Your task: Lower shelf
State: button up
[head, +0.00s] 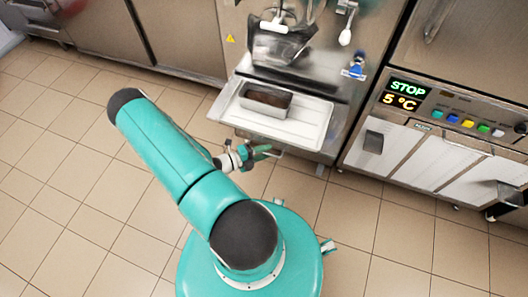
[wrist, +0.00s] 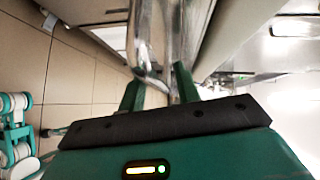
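The shelf (head: 312,122) is a pale tray-like ledge on the front of the batch freezer, in the middle of the head view. A metal pan (head: 266,99) sits on it. My gripper (head: 268,152) is below the shelf's front edge, towards its left. In the wrist view its two green fingers (wrist: 159,90) are apart. A shiny rounded metal bar (wrist: 148,50) shows ahead of and between them. I cannot tell whether the fingers touch it, or whether it belongs to the shelf.
The batch freezer (head: 285,55) stands behind the shelf. A cabinet with a lit panel (head: 404,94) reading STOP and 5 °C stands to the right. Steel cabinets (head: 175,35) line the back left. The tiled floor (head: 65,165) at left is clear.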

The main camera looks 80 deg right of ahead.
grip_shut()
jog(key=shift+f, duration=0.15)
notch_tip(320, 180, down, 12)
dwell(0.6)
jog(key=shift+f, duration=0.15)
grip_release()
